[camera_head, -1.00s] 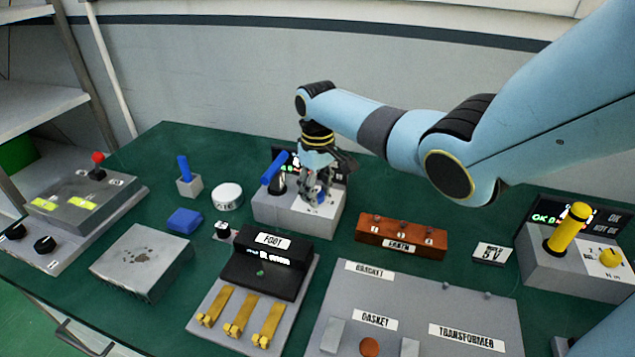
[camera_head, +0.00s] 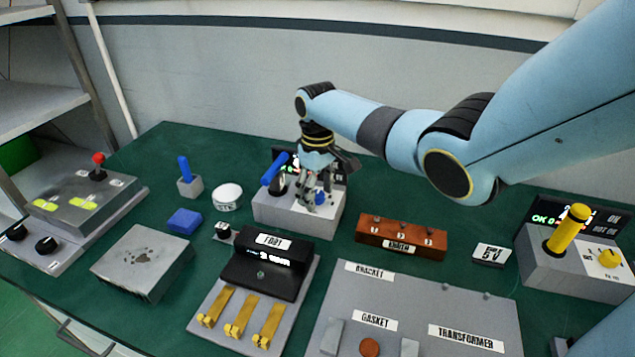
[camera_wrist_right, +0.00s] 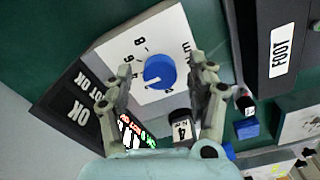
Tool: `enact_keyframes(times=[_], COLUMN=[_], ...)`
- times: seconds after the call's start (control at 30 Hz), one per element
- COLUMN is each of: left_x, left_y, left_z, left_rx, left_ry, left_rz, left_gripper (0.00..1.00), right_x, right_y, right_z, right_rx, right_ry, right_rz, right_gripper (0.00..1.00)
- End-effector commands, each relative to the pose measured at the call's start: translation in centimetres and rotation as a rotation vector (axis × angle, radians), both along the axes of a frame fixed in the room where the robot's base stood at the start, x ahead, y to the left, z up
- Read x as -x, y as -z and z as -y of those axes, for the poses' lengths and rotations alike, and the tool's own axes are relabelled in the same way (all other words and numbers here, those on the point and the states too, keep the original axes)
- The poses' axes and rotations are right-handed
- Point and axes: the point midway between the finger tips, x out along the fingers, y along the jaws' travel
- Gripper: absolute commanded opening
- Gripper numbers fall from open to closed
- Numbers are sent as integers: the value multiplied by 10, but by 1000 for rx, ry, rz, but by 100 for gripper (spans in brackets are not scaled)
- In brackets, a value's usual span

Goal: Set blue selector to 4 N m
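The blue selector (camera_wrist_right: 160,72) is a round knob on a white dial plate with printed numbers, on a grey box (camera_head: 275,213). The knob also shows in the head view (camera_head: 320,198), partly covered by my right gripper (camera_head: 314,204). In the right wrist view my right gripper (camera_wrist_right: 162,68) is open, with one finger on each side of the knob. A gap shows between each finger and the knob. A pale mark shows on the knob's edge, but I cannot tell exactly which number it faces. My left gripper is out of view.
A blue handle (camera_head: 274,169) rises from the same box, close left of my gripper, with a dark display behind it. A brown terminal block (camera_head: 400,236) and a black FOOT display unit (camera_head: 262,262) stand in front. A yellow-handled box (camera_head: 566,270) is at the right.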

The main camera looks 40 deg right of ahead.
Motion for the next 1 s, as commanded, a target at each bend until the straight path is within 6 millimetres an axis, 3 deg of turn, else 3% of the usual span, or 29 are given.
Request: enact_keyframes(times=[0.27, 0.7, 1.0], left_x=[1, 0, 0], left_y=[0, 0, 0], left_z=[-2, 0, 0], left_rx=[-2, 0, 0], left_ry=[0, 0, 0], left_rz=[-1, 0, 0], left_gripper=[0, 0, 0], right_x=[0, -1, 0], right_y=[-9, -99, -120], right_z=[1, 0, 0], right_rx=[1, 1, 0], right_ry=[0, -1, 0], right_rz=[1, 3, 0], right_gripper=[57, 57, 57])
